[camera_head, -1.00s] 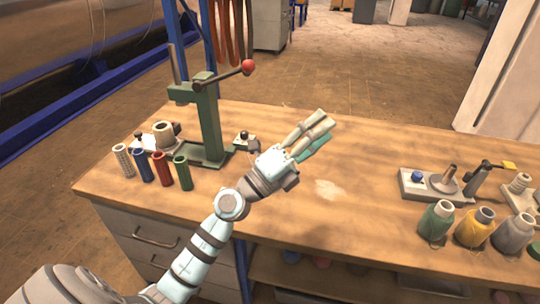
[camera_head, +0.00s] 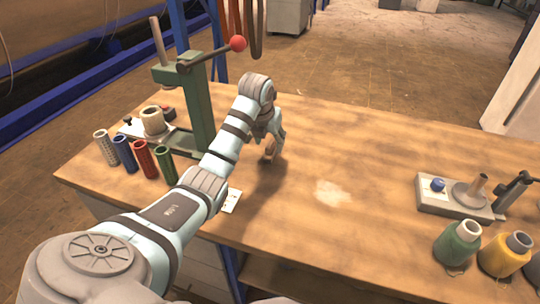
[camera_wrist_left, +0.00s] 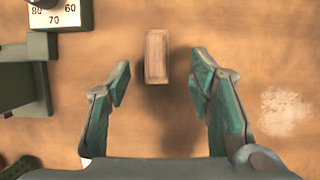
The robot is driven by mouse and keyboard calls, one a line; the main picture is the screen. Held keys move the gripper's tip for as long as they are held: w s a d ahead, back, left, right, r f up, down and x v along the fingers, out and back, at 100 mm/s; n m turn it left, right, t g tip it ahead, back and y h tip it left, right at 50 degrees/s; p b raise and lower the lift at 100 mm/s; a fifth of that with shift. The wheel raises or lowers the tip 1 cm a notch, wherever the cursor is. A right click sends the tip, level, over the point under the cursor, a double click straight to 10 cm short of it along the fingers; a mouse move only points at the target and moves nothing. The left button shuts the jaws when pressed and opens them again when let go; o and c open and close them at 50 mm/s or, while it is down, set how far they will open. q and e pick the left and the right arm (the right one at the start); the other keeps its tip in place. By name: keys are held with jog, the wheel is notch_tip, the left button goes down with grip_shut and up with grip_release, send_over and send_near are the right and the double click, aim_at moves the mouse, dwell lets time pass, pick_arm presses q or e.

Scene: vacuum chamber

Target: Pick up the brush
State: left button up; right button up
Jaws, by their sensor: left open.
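A small wooden block, which I take to be the brush (camera_wrist_left: 156,55), lies on the bench top in the left wrist view. No bristles can be made out on it. My left gripper (camera_wrist_left: 161,76) is open above the bench, with one finger on either side of the line to the block. The block is just beyond the fingertips, and neither finger appears to touch it. In the head view my left gripper (camera_head: 276,138) points down behind my forearm, and a small brown piece below it may be the block. My right gripper is not in view.
A green press (camera_head: 196,105) with a red-knobbed lever stands left of my arm. Several coloured tubes (camera_head: 143,159) stand on the bench (camera_head: 370,150) at the left. A metal fixture (camera_head: 455,197) and spools (camera_head: 457,243) stand at the right. The middle is clear.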

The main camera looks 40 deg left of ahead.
aim_at(269, 145)
pick_arm(q)
jog(key=x, duration=0.5)
jog(key=shift+a+b, duration=0.2)
jog(key=shift+b, duration=0.2)
jog(key=shift+f, duration=0.25)
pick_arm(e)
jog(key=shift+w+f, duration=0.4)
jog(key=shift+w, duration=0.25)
pick_arm(q)
grip_shut()
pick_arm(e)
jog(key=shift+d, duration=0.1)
pick_arm(q)
jog(key=shift+r, duration=0.1)
